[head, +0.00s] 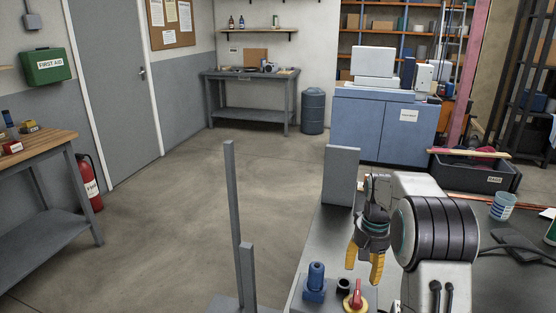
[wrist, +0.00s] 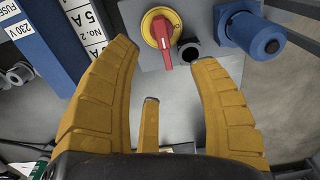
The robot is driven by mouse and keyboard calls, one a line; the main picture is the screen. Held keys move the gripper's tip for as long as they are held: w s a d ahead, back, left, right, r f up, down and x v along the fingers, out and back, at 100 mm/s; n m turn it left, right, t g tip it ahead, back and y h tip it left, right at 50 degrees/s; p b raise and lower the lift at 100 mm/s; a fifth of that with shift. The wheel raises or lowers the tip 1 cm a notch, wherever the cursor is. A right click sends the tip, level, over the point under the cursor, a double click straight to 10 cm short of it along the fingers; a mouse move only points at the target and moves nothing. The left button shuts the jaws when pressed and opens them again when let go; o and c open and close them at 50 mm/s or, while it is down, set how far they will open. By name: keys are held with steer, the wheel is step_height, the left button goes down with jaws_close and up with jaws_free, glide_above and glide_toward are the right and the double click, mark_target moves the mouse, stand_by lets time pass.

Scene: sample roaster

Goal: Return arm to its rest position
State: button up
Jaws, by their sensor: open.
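My gripper (head: 364,264) has yellow fingers and hangs from my bent arm above the grey workbench in the head view. Its fingers point down and are spread apart, with nothing between them. The wrist view shows the open gripper (wrist: 165,55) with two long outer fingers and a shorter one in the middle. Beyond the fingertips is a yellow switch with a red handle (wrist: 162,38). A black round fitting (wrist: 188,52) and a blue connector (wrist: 250,35) are to its right. I cannot see the fingers touching any of them.
In the head view, a grey upright panel (head: 341,175) stands on the bench just left of my arm, and a striped cup (head: 502,206) stands to the right. A grey post (head: 233,215) rises at the left. Open floor (head: 170,225) lies beyond it.

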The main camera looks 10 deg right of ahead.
steer(key=s+a+f+n+g, duration=0.1)
steer(key=s+a+f+g, duration=0.2)
steer(key=s, duration=0.8)
steer(key=s+a+r+n+t+p, duration=0.1)
steer(key=s+a+r+p, duration=0.15)
steer(key=s+r, duration=0.4)
steer(key=s+a+r+n+t+p, duration=0.1)
steer(key=s+a+r, duration=0.2)
steer(key=s, duration=0.6)
step_height(320, 180, up, 8)
steer(key=s+a+n+t+p, duration=0.1)
steer(key=s+a+t+p, duration=0.1)
steer(key=t+p, duration=0.1)
steer(key=shift+a+r+t, duration=0.25)
steer(key=shift+a+t, duration=0.05)
steer(key=shift+t, duration=0.3)
